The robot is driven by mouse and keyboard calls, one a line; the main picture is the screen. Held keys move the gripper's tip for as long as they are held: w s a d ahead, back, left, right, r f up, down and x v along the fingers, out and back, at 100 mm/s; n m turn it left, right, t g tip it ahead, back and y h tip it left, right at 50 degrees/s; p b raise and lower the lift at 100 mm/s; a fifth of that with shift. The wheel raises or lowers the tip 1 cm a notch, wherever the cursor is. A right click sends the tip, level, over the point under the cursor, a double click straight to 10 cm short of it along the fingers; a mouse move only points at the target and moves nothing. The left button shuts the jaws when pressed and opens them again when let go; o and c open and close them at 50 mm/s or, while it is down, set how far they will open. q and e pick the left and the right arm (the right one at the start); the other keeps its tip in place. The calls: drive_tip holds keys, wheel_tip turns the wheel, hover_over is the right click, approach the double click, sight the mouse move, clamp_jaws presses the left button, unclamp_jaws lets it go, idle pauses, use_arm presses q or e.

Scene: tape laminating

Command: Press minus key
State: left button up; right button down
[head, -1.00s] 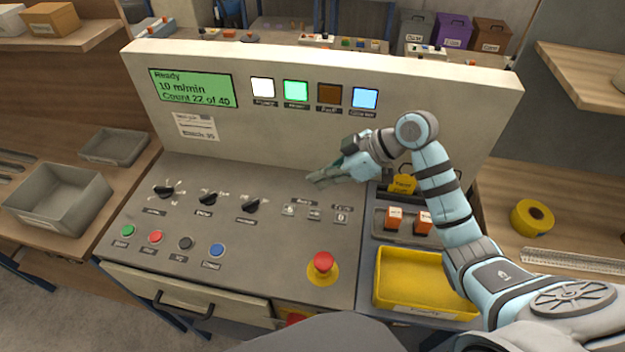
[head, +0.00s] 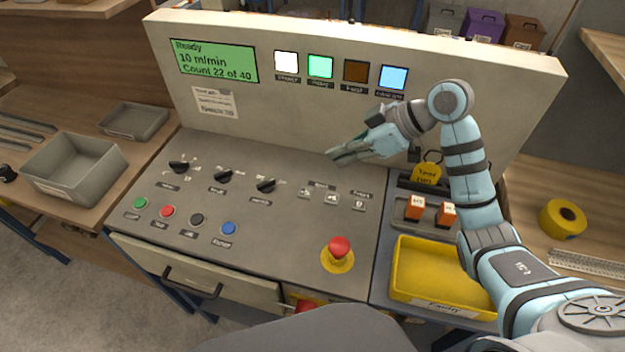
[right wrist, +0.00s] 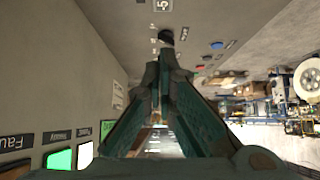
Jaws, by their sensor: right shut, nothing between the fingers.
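My left gripper is not in view.
Three black rotary knobs (head: 223,175) lie left of the keys. A red emergency button (head: 339,247) stands in front of them, and coloured push buttons (head: 167,211) at front left. The upright panel carries a green display (head: 214,61) and lit lamps. A yellow tray (head: 440,275) is at right.

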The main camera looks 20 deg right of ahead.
hover_over(309, 191)
wheel_tip(309, 191, down, 7)
drive_tip(key=shift+s+r+b, duration=0.1)
drive_tip(key=shift+b, duration=0.3)
wheel_tip(309, 191, down, 3)
drive_tip(key=shift+r, duration=0.1)
drive_tip(key=shift+f, duration=0.7)
